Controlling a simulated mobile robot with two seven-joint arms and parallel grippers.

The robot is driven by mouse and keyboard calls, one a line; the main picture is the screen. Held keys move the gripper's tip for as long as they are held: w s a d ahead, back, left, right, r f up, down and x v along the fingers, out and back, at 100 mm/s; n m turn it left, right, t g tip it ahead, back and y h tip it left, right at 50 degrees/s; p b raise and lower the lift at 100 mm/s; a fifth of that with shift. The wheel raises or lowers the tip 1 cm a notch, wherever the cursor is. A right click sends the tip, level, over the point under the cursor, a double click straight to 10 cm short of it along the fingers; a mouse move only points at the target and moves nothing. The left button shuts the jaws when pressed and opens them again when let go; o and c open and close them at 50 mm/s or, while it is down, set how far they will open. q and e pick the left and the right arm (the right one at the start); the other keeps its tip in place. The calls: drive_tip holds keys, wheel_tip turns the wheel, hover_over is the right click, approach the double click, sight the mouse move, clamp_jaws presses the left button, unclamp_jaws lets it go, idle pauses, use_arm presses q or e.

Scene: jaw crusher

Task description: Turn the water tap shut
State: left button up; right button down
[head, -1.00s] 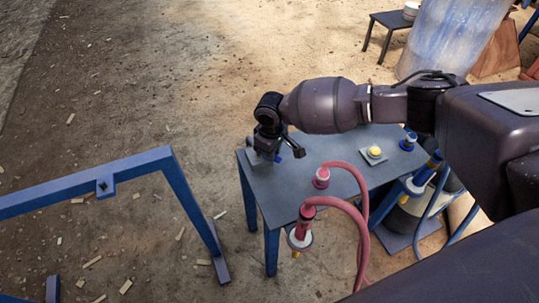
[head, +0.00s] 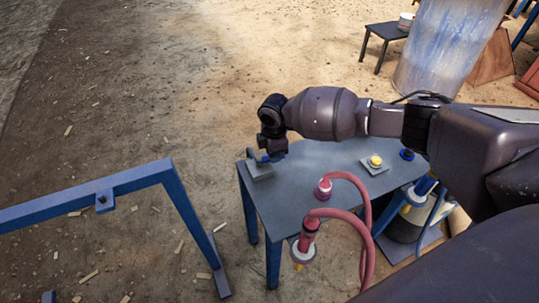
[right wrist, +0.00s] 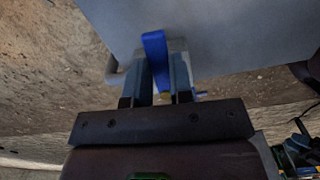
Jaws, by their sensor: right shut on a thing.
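The water tap has a blue lever (head: 263,158) over a grey block (head: 259,172) at the far left corner of the grey table (head: 307,190). My right gripper (head: 270,153) is over the tap and hides part of it in the head view. In the right wrist view the blue lever (right wrist: 155,52) runs between the two fingers of my right gripper (right wrist: 162,78), which is shut on it. My left gripper is not in view.
Red hoses with plugs (head: 323,190) stand at the table's front. A yellow button (head: 375,162) on a plate and a blue knob (head: 406,154) lie to the right. A blue frame (head: 120,185) stands left of the table, with open ground behind.

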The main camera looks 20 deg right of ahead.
drive_tip(key=shift+w+f+n, duration=0.1)
drive_tip(key=shift+w+n, duration=0.15)
drive_tip(key=shift+n, duration=0.45)
drive_tip(key=c, duration=1)
unclamp_jaws()
drive_tip(key=shift+w+r, duration=0.1)
drive_tip(key=shift+r, duration=0.5)
wheel_tip(320, 180, up, 10)
drive_tip(key=p, duration=0.2)
